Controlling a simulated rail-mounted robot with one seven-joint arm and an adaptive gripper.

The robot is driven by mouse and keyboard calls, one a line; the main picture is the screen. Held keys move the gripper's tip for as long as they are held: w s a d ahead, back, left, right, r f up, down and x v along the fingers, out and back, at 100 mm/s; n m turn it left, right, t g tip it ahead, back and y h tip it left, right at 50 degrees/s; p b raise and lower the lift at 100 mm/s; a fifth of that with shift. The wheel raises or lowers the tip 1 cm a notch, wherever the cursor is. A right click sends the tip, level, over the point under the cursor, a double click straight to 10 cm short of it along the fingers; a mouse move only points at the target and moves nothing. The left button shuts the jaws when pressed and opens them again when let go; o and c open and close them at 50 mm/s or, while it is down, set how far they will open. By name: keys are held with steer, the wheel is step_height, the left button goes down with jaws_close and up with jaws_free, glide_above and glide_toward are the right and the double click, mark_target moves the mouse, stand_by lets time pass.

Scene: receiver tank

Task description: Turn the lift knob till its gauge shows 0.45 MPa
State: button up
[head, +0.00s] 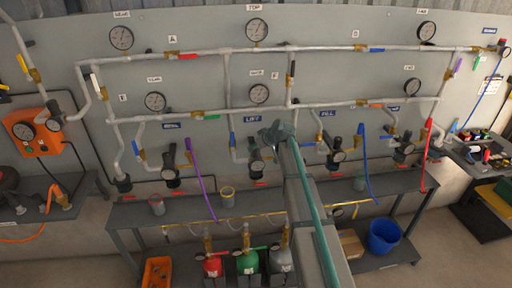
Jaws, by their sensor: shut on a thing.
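The lift regulator's small round gauge (257,166) is on the wall below the blue and white LIFT label (252,120). Its needle and numbers are too small to read. My gripper (270,134) is just above the gauge and slightly right of the label, shut on the lift knob. The knob itself is mostly hidden behind my gripper, so its turn angle cannot be told. My arm runs from there down to the lower right.
Similar regulators stand left (171,172) and right (338,156). A purple hose (200,175) hangs on the left, a blue hose (365,170) on the right. Pipes with several gauges cross above. A grey shelf (300,200) with cups runs below, with red and green cylinders (247,263) beneath.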

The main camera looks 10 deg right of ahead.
steer(key=m+h, duration=0.2)
steer(key=m, duration=0.1)
steer(key=shift+a+t+b, duration=0.1)
steer(key=shift+t+b, duration=0.3)
steer(key=m+h+b, duration=0.1)
steer(key=m+h, duration=0.2)
steer(key=shift+f+m, duration=0.1)
steer(key=shift+m, duration=0.2)
steer(key=m+h+b, duration=0.2)
steer(key=m+b, duration=0.1)
steer(key=shift+w+m+g+h, duration=0.1)
steer(key=shift+m+g+h, duration=0.2)
steer(key=shift+h, duration=0.1)
steer(key=shift+m+g+h+b, duration=0.5)
steer(key=shift+m+h+b, duration=0.4)
steer(key=shift+m+b, duration=0.5)
steer(key=o, duration=1.1)
steer(key=shift+o, duration=0.2)
steer(key=shift+s+r, duration=0.2)
